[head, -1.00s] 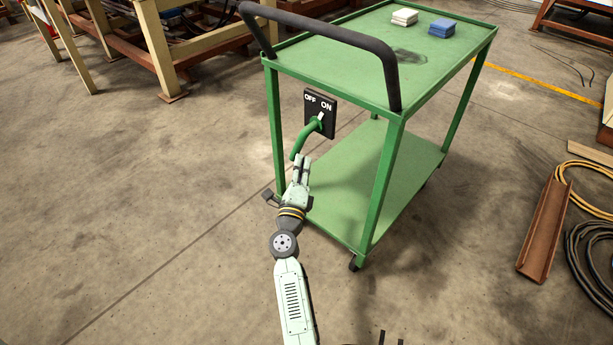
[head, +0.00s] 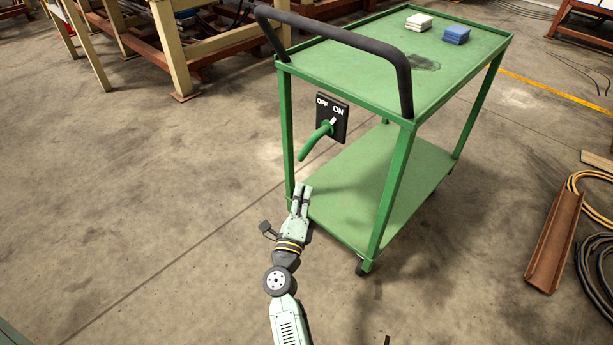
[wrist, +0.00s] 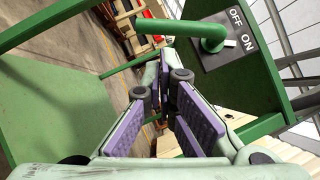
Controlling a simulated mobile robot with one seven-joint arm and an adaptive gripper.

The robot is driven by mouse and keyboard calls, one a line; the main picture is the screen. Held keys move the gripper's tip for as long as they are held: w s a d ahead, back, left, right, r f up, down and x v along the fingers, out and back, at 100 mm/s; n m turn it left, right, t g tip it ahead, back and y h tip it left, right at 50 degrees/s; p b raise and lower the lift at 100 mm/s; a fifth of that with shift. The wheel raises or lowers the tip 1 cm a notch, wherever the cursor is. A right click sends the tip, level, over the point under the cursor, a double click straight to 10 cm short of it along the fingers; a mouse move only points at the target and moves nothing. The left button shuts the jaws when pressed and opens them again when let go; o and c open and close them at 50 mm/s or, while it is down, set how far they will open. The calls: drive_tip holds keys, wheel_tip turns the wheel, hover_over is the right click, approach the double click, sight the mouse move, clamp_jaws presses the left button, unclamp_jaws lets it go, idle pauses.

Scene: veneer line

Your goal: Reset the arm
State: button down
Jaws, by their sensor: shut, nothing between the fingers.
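My gripper (head: 302,187) is shut and empty, just below and apart from the green lever (head: 314,142) in the head view. The lever sticks out from a black OFF/ON switch plate (head: 332,118) on the near end of the green cart (head: 407,70). Its white pointer is by the word ON. In the wrist view the purple-padded fingers (wrist: 172,98) are close together. The lever (wrist: 195,29) and the plate (wrist: 243,72) with its lettering show beyond them, at upper right.
The cart has a black handle (head: 345,37) above the switch and a lower shelf (head: 400,175). A white block (head: 419,22) and a blue block (head: 456,35) lie on its top. A rusty channel (head: 555,240) and coiled hoses (head: 597,265) lie at right.

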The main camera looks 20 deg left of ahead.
drive_tip(key=shift+v, duration=1.6)
